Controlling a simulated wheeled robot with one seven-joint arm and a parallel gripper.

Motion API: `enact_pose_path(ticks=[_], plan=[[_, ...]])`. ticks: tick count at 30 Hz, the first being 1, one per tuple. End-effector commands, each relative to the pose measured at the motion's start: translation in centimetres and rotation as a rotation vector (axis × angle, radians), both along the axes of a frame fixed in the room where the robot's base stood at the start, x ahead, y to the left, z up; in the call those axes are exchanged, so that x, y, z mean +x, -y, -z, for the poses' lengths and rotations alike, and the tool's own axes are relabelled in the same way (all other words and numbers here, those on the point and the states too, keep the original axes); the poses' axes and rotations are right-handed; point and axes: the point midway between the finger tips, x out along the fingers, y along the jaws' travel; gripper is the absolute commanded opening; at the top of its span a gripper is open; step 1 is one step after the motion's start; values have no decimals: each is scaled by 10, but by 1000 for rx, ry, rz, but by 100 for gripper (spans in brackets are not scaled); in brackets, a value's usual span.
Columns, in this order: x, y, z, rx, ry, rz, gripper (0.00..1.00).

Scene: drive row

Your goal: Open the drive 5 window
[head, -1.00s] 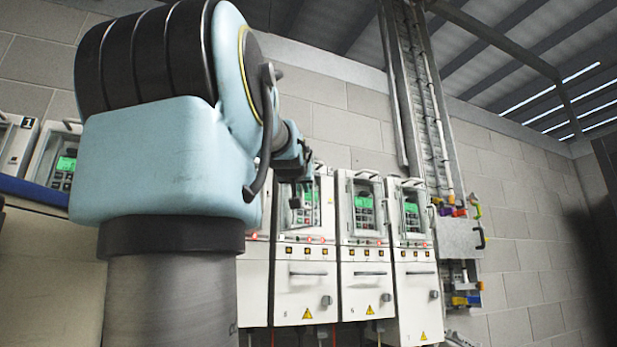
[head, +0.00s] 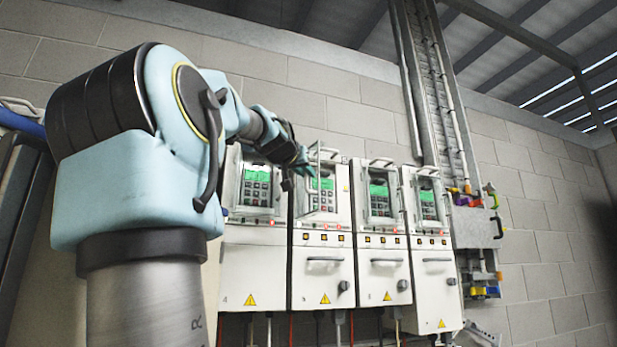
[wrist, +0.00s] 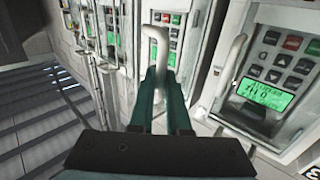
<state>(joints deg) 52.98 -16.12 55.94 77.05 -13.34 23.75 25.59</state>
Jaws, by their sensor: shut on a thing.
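The drive 5 window (head: 314,180) is a pane in a pale frame on the second cabinet from the left in the head view. The frame seems to stand out at an angle from the cabinet face, so it looks partly open. Behind it the drive 5 keypad (head: 324,196) with its green display shows. My gripper (head: 303,168) is at the window's upper left. In the wrist view my gripper (wrist: 160,92) has its teal fingers shut on a pale curved handle (wrist: 153,52). The exact opening angle is hard to tell.
A neighbouring window with a pale handle (wrist: 232,85) is close on the right in the wrist view. In the head view the drive 4 cabinet (head: 252,270) stands left of drive 5, and the drive 6 cabinet (head: 384,275) stands right. A grey box (head: 475,235) hangs farther right.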

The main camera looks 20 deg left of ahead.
Motion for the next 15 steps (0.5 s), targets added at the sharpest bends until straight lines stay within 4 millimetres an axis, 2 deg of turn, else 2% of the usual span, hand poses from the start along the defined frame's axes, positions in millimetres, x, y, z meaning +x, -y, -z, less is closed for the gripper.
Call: enact_pose_path(ticks=[10,11,15], plan=[[1,1,3,1,-8,4,0],[1,2,3,2,-8,4,17],[1,1,3,0,-7,3,32]])
